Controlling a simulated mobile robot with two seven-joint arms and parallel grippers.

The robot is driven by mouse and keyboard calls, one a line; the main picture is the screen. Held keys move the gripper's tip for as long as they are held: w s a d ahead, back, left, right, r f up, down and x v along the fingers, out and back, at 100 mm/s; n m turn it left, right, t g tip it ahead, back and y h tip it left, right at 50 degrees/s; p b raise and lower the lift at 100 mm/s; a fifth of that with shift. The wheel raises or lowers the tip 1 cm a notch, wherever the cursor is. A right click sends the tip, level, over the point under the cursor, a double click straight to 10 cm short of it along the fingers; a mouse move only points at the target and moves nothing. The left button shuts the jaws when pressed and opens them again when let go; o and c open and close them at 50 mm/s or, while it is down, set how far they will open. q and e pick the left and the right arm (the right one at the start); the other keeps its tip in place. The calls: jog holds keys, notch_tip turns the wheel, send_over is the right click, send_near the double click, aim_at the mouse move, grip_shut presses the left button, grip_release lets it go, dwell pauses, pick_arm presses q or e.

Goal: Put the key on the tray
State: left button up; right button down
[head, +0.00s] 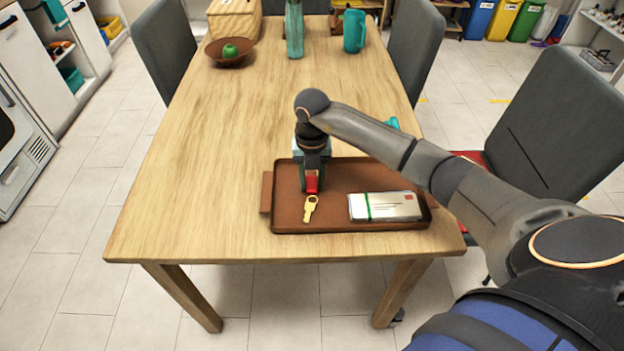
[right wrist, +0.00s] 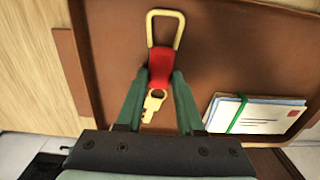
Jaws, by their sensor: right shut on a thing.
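The key (head: 311,209) is gold with a red part and a large gold loop. It shows in the right wrist view (right wrist: 155,101) between my fingers. My right gripper (head: 311,184) is shut on the key's red part, and its fingertips also show in the right wrist view (right wrist: 160,77). The tray (head: 350,173) is brown with a raised rim and lies near the table's front edge. The key is over the left part of the tray, very low; I cannot tell if it touches the bottom. The loop is hidden in the head view. My left gripper is not in view.
A bundle of envelopes (head: 390,206) with a green band lies on the tray's right side. The wooden table (head: 200,180) is clear left of the tray. A bowl (head: 215,58) with a green fruit, a bottle (head: 294,30) and a teal mug (head: 354,32) stand far back.

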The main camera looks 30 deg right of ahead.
aim_at(312, 185)
jog(key=c, duration=0.5)
grip_release()
jog(key=shift+c, duration=0.2)
notch_tip(312, 185, up, 12)
jog(key=shift+r+p, duration=0.15)
jog(key=shift+p, duration=0.25)
